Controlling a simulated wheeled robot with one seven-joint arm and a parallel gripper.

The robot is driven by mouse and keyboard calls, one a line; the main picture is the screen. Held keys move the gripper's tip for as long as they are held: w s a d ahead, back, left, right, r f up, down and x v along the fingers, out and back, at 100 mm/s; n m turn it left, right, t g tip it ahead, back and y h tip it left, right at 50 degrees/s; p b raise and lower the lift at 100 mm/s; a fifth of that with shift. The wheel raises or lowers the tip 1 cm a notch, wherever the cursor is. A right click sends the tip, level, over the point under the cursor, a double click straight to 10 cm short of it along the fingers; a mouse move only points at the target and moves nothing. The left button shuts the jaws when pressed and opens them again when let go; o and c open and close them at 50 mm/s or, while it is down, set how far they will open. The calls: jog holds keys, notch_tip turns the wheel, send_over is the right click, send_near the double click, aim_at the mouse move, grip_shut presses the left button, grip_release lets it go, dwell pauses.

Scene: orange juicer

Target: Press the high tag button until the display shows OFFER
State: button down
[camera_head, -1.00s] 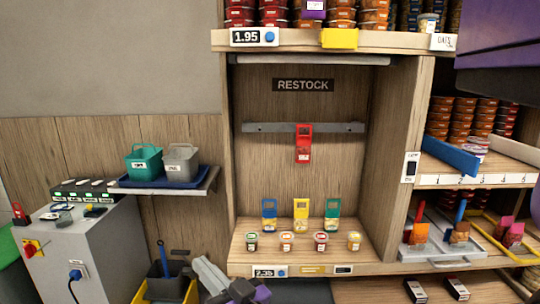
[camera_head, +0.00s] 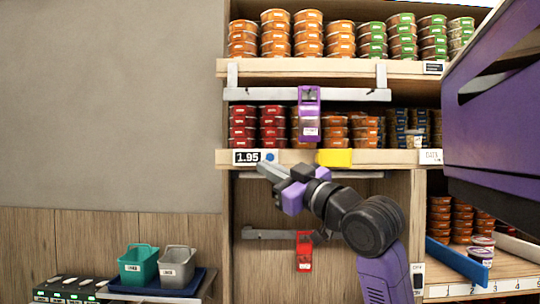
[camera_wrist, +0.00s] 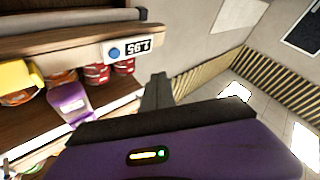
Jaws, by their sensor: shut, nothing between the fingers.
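The high tag (camera_head: 248,157) is a black display reading 1.95 on the shelf edge in the head view. Its round blue button (camera_head: 270,156) sits at its right end. In the wrist view the tag (camera_wrist: 137,47) appears upside down, with the blue button (camera_wrist: 114,52) at its left. My gripper (camera_head: 262,168) is shut and empty, its fingertips overlapping the shelf edge just below the button in the head view. In the wrist view my gripper's fingertips (camera_wrist: 156,78) appear apart from the button, lower and to its right.
A yellow tag (camera_head: 334,158) is on the same shelf edge. A purple holder (camera_head: 309,112) hangs from a rail above it. A red holder (camera_head: 304,250) hangs below. Tubs fill the shelves. A large purple body (camera_head: 495,110) blocks the right side. The grey wall (camera_head: 110,110) side is clear.

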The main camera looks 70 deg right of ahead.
aim_at(273, 159)
jog(key=shift+s+d+r+n, duration=0.15)
jog(key=shift+s+r, duration=0.15)
jog(key=shift+r, duration=0.2)
jog(key=shift+s+r+n, duration=0.15)
jog(key=shift+s+r, duration=0.1)
jog(key=shift+r, duration=0.25)
jog(key=shift+w+d, duration=0.55)
jog(key=shift+d, duration=0.8)
jog(key=shift+w+d, duration=0.6)
jog(key=shift+d, duration=0.75)
jog(key=shift+w+d, duration=0.55)
jog(key=shift+d, duration=0.8)
jog(key=shift+d, duration=0.1)
jog(key=shift+w+d, duration=0.15)
jog(key=shift+d, duration=0.15)
jog(key=shift+w+d+b, duration=0.15)
jog(key=shift+d+b, duration=0.15)
jog(key=shift+d, duration=0.1)
jog(key=shift+a, duration=0.1)
jog(key=shift+s+a, duration=0.3)
jog(key=shift+a, duration=0.4)
